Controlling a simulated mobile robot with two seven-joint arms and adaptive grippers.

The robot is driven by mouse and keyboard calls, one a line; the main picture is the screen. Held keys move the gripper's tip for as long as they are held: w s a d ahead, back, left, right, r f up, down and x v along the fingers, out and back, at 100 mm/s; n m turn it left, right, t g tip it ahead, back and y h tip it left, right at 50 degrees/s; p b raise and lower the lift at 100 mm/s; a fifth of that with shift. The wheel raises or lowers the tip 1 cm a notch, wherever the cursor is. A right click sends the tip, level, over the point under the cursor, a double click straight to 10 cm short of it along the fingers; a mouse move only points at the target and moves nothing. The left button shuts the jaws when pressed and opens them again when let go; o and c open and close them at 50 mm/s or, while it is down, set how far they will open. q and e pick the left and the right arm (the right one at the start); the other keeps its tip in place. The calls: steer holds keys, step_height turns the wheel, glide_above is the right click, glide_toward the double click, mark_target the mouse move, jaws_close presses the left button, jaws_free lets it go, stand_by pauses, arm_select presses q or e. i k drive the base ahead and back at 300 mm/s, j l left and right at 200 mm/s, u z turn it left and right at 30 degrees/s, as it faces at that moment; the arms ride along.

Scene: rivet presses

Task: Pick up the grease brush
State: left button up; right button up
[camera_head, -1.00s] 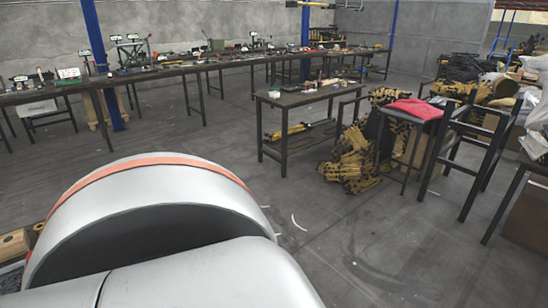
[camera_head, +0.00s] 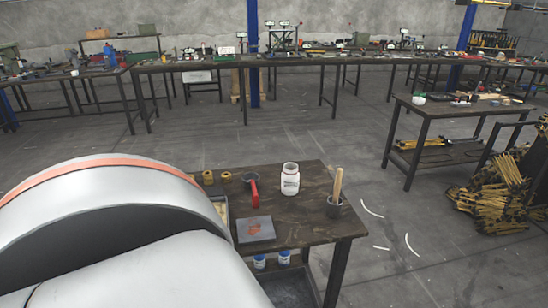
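A pale wooden handle (camera_head: 338,184), which looks like the grease brush, stands nearly upright in a small dark pot (camera_head: 334,207). Its lower end is hidden inside the pot. The pot is near the right edge of a dark work table (camera_head: 300,224) in front of me. Neither of my grippers shows in the head view. A large silver part of my own body with an orange band fills the lower left and hides the table's left side.
On the table are a white jar (camera_head: 290,179), a red-handled tool (camera_head: 254,192), a flat grey block (camera_head: 255,229) and small yellow rings (camera_head: 208,177). Blue-and-white cans (camera_head: 259,262) sit on a lower shelf. Another table (camera_head: 455,112) stands at right; floor between is clear.

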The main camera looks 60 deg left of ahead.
mark_target(338, 182)
steer(key=j+u, duration=0.1)
steer(key=u, duration=1.15)
steer(key=k+j, duration=0.05)
